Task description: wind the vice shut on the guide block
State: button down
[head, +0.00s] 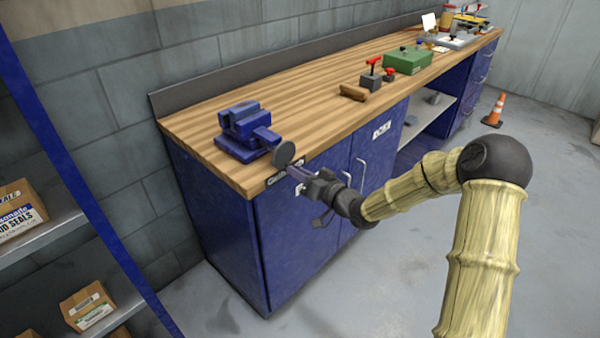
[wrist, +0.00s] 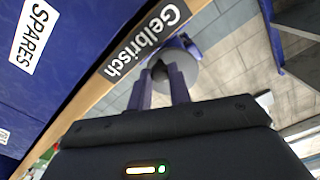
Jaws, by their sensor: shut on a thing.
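The blue vice (head: 240,132) stands on the wooden bench top near its left front corner. A grey round disc, seemingly its handwheel (head: 284,153), sits at its front, out by the bench edge. The wheel also shows in the wrist view (wrist: 190,72), just beyond my fingers. My gripper (head: 296,169) reaches in from the right, in front of the bench edge. In the wrist view my gripper (wrist: 161,78) is shut on a small dark knob (wrist: 158,70) at the wheel, largely hidden between the fingers. I cannot make out the guide block in the vice jaws.
On the wooden bench (head: 310,100) lie a brown block (head: 353,92), red-handled clamps (head: 371,78) and a green box (head: 408,60). Blue cabinet doors (head: 300,225) with handles stand below my arm. A shelf (head: 40,240) with cartons is at left. An orange cone (head: 495,110) stands on the floor.

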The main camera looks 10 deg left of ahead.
jog(key=m+p, duration=0.3)
jog(key=shift+s+a, duration=0.25)
jog(key=shift+s, duration=0.1)
jog(key=shift+r, duration=0.1)
jog(key=shift+s+r+m+p, duration=0.1)
jog(key=shift+r+m+p, duration=0.15)
jog(key=shift+m+p, duration=0.4)
jog(key=shift+s+a+m+p, duration=0.15)
jog(key=shift+a+m+p, duration=0.05)
jog(key=shift+m+p, duration=0.55)
jog(key=shift+m, duration=0.4)
jog(key=shift+s+p, duration=0.1)
jog(key=shift+p, duration=0.2)
